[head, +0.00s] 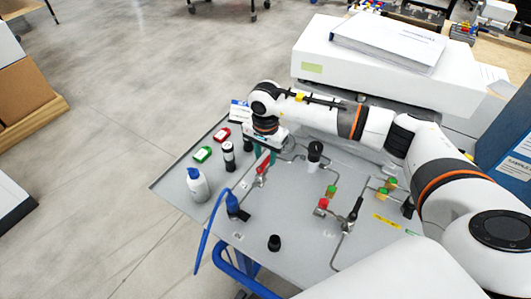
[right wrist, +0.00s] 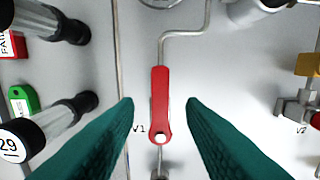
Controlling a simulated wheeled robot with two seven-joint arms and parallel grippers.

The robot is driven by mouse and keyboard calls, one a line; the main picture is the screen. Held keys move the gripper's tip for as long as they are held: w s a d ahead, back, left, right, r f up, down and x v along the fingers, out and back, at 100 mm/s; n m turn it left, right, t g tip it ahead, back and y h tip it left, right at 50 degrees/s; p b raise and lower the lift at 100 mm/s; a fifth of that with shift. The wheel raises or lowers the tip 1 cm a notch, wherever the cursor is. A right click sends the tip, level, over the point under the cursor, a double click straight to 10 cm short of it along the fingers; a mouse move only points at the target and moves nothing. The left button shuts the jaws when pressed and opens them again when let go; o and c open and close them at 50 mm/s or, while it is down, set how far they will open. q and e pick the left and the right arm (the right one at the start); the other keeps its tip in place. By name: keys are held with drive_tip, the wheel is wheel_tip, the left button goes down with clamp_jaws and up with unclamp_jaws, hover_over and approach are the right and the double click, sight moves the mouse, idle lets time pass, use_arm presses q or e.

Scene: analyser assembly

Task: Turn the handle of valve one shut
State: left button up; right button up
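Valve one's red handle (right wrist: 159,100) is between the two teal fingers of my right gripper (right wrist: 160,112) in the right wrist view, with a gap on each side. The handle lies along the line of its grey pipe, beside the label V1 (right wrist: 139,128). In the head view the handle (head: 263,166) shows just below the right gripper (head: 264,156), which points down at the panel from above. The right gripper is open and empty. My left gripper is not in view.
Label V2 (right wrist: 301,130) is right of V1.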

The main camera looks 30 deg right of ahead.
drive_tip(key=shift+f, duration=0.6)
clamp_jaws()
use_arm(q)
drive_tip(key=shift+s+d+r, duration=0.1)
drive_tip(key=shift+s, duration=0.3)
